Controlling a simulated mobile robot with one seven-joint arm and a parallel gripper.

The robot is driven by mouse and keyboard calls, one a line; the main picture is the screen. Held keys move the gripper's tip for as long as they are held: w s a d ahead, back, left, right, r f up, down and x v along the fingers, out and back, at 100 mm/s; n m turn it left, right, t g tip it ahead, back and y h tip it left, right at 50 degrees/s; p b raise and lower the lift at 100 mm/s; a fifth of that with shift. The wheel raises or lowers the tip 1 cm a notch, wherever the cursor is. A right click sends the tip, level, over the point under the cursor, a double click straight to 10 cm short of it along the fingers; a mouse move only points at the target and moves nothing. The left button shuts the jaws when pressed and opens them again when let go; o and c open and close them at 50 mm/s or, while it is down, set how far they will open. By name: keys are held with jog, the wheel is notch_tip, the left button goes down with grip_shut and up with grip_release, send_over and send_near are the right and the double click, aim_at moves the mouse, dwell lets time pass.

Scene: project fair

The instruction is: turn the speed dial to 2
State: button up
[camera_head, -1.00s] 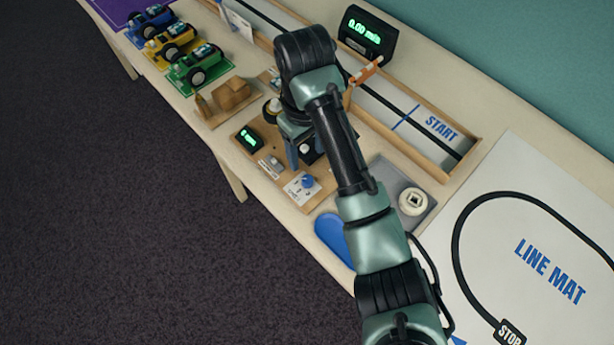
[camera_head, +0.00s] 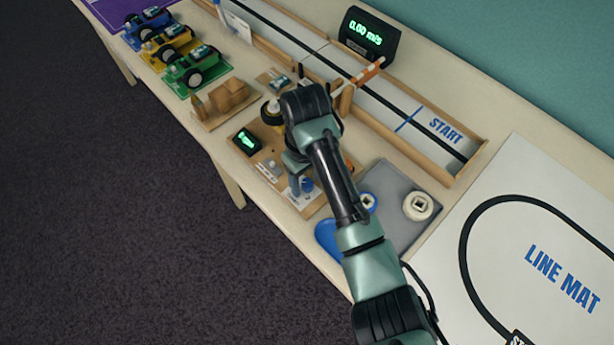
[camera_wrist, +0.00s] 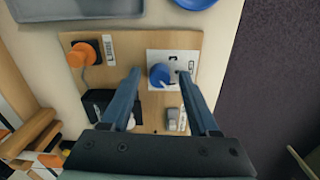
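The blue speed dial (camera_wrist: 160,75) sits on a white label plate (camera_wrist: 158,57) on the wooden control board (camera_wrist: 120,45). In the wrist view the dial lies between the two fingertips of my gripper (camera_wrist: 159,73), which is open. I cannot tell whether the fingers touch the dial or how high they are. A small dark mark shows on the label above the dial; the numbers are too small to read. In the head view my gripper (camera_head: 298,180) is over the board's front part, and the dial (camera_head: 307,184) is partly hidden behind a finger.
An orange knob (camera_wrist: 80,54), a black box (camera_wrist: 105,105) and a grey switch (camera_wrist: 173,117) are on the same board. A small display (camera_head: 247,141) glows green. A grey tray (camera_head: 390,235) with round parts and a blue oval (camera_head: 329,240) lie nearby. The table's front edge is close.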

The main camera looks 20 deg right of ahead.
grip_shut()
jog(key=shift+r+p, duration=0.15)
jog(key=shift+p, duration=0.15)
jog(key=shift+r+n+p, duration=0.1)
jog(key=shift+n+p, duration=0.75)
jog(key=shift+n, duration=0.25)
jog(key=shift+n+p, duration=1.05)
jog(key=shift+n, duration=0.15)
jog(key=n+p, duration=0.2)
jog(key=n, duration=0.3)
jog(key=shift+p, duration=0.4)
jog(key=shift+f, duration=0.2)
jog(key=shift+o, duration=0.4)
grip_release()
